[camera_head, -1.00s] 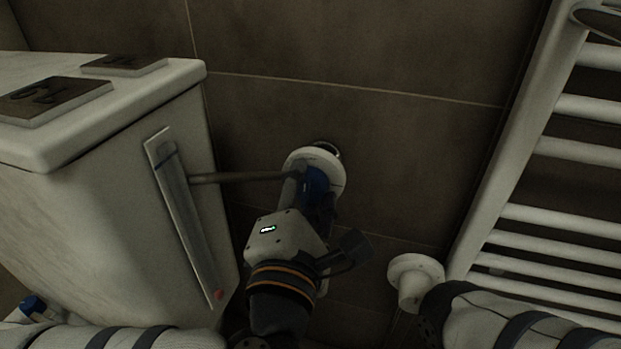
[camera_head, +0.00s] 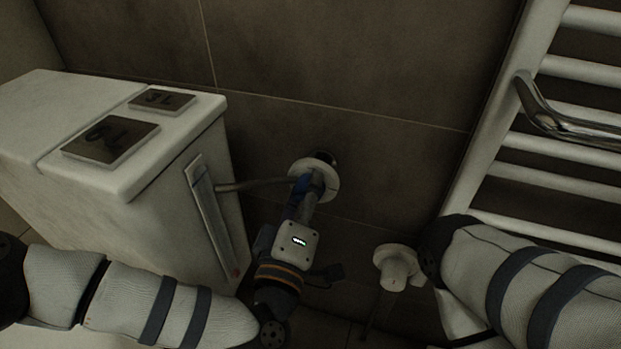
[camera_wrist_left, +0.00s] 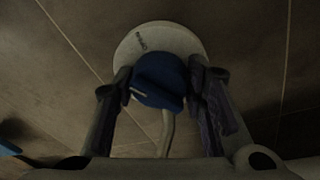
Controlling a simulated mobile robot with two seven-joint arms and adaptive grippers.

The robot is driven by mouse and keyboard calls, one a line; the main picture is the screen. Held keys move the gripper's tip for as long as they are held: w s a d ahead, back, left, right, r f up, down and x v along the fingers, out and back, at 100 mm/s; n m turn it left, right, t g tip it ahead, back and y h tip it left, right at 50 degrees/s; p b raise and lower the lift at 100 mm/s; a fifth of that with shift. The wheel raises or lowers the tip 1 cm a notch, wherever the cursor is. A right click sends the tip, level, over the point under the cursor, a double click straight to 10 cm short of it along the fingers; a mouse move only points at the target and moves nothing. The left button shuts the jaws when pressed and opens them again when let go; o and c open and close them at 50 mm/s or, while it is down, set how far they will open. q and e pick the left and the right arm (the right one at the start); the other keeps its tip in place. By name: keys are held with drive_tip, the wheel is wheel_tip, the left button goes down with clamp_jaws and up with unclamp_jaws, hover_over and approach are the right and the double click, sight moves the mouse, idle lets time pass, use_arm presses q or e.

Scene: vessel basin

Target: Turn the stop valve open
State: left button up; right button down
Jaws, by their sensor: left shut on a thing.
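The stop valve has a blue handle (camera_wrist_left: 158,80) in front of a round white wall plate (camera_wrist_left: 150,40) with small dark lettering. In the head view the white plate (camera_head: 327,175) is on the tiled wall, right of the cistern, with a pipe (camera_head: 252,185) running between them. My left gripper (camera_head: 307,187) reaches up to the valve and is shut on the blue handle, with one finger on each side of it in the left wrist view (camera_wrist_left: 160,88). The fingers partly hide the handle in the head view. My right gripper is out of view.
A white cistern (camera_head: 75,185) with two dark flush plates (camera_head: 110,140) stands at left. A white towel radiator (camera_head: 480,140) with a chrome bar (camera_head: 560,125) is at right. A second white wall fitting (camera_head: 397,268) is below right of the valve, close to my right arm.

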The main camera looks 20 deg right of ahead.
use_arm(q)
drive_tip(key=m+p, duration=0.1)
drive_tip(key=m, duration=0.1)
drive_tip(key=m+p, duration=0.1)
drive_tip(key=shift+r+m+h, duration=0.2)
drive_tip(key=shift+m+h, duration=0.2)
drive_tip(key=shift+f+m+g+h+p, duration=0.15)
drive_tip(key=shift+m+p, duration=0.25)
drive_tip(key=shift+m, duration=0.4)
drive_tip(key=shift+m+g+h+p, duration=0.15)
drive_tip(key=shift+m+p, duration=0.25)
drive_tip(key=shift+m, duration=0.4)
drive_tip(key=o, duration=1.2)
drive_tip(key=shift+s, duration=0.1)
drive_tip(key=v, duration=1.2)
